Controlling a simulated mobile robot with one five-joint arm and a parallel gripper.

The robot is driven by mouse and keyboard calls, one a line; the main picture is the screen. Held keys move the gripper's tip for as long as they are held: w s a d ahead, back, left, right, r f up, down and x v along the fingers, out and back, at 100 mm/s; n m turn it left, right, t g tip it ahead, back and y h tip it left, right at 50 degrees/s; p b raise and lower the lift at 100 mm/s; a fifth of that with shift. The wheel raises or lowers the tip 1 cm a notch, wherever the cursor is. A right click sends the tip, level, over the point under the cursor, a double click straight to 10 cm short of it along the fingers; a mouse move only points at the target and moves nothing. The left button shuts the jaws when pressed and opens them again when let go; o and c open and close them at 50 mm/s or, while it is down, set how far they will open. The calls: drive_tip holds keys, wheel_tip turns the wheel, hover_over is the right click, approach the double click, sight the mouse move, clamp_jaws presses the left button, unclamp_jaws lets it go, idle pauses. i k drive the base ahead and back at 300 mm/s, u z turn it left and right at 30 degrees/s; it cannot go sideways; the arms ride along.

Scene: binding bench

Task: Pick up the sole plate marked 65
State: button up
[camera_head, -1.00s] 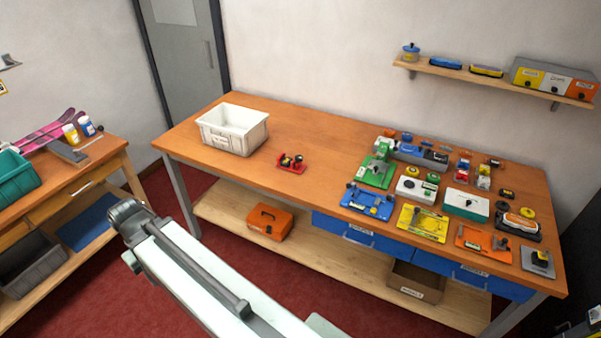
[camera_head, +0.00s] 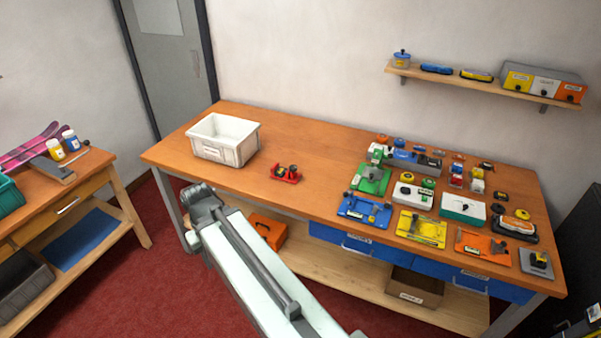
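Several flat coloured plates with fittings on them lie at the right part of the bench: a green plate (camera_head: 371,180), a blue plate (camera_head: 363,209), a yellow plate (camera_head: 421,229), an orange plate (camera_head: 483,247) and a grey plate (camera_head: 536,263). Their labels are too small to read, so I cannot tell which is marked 65. My arm reaches up from the bottom of the picture, in front of the bench and left of the plates. I cannot make out its gripper fingers. No plate is seen held.
A white bin (camera_head: 223,140) and a small red holder (camera_head: 285,174) stand on the bench (camera_head: 318,150). Cases and small items crowd its right end. A wall shelf (camera_head: 478,82) hangs behind. An orange toolbox (camera_head: 268,229) sits below. A side table (camera_head: 100,176) stands at left.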

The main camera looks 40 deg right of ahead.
sight(280, 172)
drive_tip(key=z, duration=0.2)
drive_tip(key=i, duration=1.5)
drive_tip(key=u, duration=0.1)
